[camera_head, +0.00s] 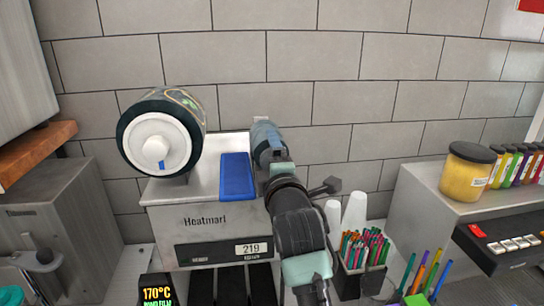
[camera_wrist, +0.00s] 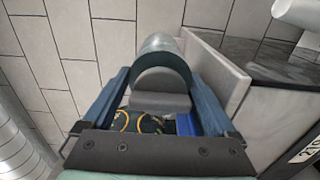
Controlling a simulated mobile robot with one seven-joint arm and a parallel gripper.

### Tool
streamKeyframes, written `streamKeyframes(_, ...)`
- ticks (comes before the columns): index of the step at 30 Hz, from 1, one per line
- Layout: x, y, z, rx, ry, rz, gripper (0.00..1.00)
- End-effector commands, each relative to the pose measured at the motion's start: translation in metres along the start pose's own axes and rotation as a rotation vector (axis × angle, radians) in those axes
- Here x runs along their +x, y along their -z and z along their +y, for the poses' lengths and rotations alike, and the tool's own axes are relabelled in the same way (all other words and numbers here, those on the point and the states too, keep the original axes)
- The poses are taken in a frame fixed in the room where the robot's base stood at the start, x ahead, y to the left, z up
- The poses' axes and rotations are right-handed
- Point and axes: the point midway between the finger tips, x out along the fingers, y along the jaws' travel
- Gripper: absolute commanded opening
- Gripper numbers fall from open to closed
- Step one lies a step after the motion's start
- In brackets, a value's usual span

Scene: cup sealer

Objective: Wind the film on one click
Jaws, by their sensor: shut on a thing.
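The sealer (camera_head: 180,222), a pale box marked "Heatmart" with a 219 label, stands in the middle of the head view. A dark film roll (camera_head: 190,108) with a white hub (camera_head: 157,143) and a small blue mark sits at its upper left. My gripper (camera_head: 264,138) is over the right of the sealer's top, to the right of the blue pad (camera_head: 235,177). In the wrist view my gripper (camera_wrist: 158,88) has its fingers on both sides of a grey rounded knob-like part (camera_wrist: 162,57) and is shut on it.
A dark ball-ended lever (camera_head: 328,186) sticks out right of my arm. White cups (camera_head: 354,212) and a box of coloured straws (camera_head: 362,255) stand close by. A yellow jar (camera_head: 467,172) is on the right counter. A tiled wall closes the back.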

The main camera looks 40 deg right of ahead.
Motion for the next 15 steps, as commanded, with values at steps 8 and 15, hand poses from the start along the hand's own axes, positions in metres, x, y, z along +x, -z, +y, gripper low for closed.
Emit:
streamKeyframes(8,0.0000,0.0009,-0.0014,0.063,0.000,0.001,0.37)
streamKeyframes(15,0.0000,0.0015,-0.0024,0.228,0.000,0.003,0.37)
